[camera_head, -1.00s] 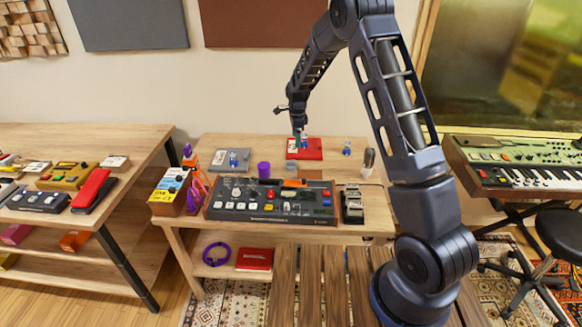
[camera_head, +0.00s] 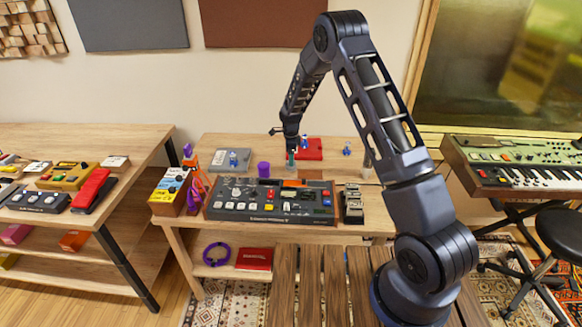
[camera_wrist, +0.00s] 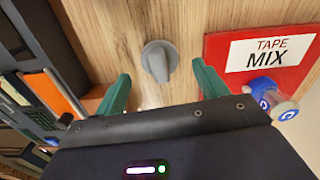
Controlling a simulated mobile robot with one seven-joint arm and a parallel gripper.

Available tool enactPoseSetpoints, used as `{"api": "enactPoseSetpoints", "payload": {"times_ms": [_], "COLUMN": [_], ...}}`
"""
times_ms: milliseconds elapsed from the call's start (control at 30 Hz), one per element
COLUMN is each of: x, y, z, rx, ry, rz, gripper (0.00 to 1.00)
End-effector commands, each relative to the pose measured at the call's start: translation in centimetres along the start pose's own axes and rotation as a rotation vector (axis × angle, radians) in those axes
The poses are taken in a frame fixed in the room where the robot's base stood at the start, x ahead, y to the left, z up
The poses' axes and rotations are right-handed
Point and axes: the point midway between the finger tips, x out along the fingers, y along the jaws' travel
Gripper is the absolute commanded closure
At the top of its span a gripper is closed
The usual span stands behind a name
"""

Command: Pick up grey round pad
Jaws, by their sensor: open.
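A grey round piece with a raised ridge across its top (camera_wrist: 159,60), matching the grey round pad, lies on the bare wood in the wrist view. My gripper (camera_wrist: 163,82) is open, with one green finger on each side below the pad in that picture. The pad lies just beyond the gap between the fingertips, and nothing is held. In the head view my gripper (camera_head: 291,160) is low over the back of the middle table, behind the mixer. I cannot make out the pad there.
A red TAPE MIX case (camera_wrist: 265,50) lies right of the pad, with a blue-and-white item (camera_wrist: 262,95) by it. The dark mixer (camera_head: 270,203) fills the table front. A purple cup (camera_head: 263,169) and grey case (camera_head: 222,163) stand left. Bare wood surrounds the pad.

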Motion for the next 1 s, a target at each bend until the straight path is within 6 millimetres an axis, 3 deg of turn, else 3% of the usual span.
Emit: {"api": "enactPoseSetpoints", "payload": {"times_ms": [300, 533, 567, 800, 1000], "x": [4.1, 4.3, 4.3, 4.3, 4.3], "y": [0.1, 0.1, 0.1, 0.1, 0.1], "z": [-0.2, -0.1, -0.1, -0.1, -0.1], "rx": [0.0, 0.0, 0.0, 0.0, 0.0], "ry": [0.001, 0.0, 0.0, 0.0, 0.0], "rz": [0.002, 0.0, 0.0, 0.001, 0.001], "gripper": [0.28, 0.28, 0.3, 0.77, 0.77]}}
